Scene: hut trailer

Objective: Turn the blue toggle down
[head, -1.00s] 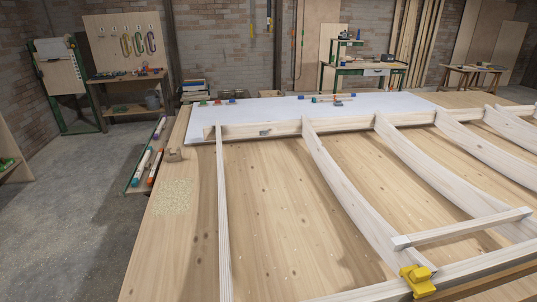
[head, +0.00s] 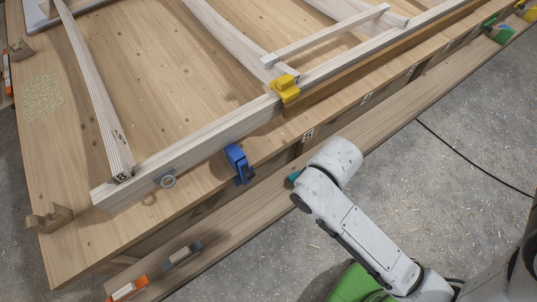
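The blue toggle (head: 236,157) is a small blue clamp at the front edge of the wooden bench, against the outer side of the long pale front rail (head: 213,138). Its lower part hangs over the bench edge. Its exact lever position is too small to tell. My white arm reaches in from the lower right, its nearest visible part to the right of the blue toggle and apart from it. My gripper's fingers do not show, so what they do is hidden.
A yellow toggle (head: 285,88) sits on the rail to the right; green (head: 497,29) and yellow ones are farther right. A metal fitting with a ring (head: 166,178) is left of the blue toggle. A lower ledge holds a grey tool (head: 183,254) and orange-ended piece (head: 127,289). Concrete floor lies in front.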

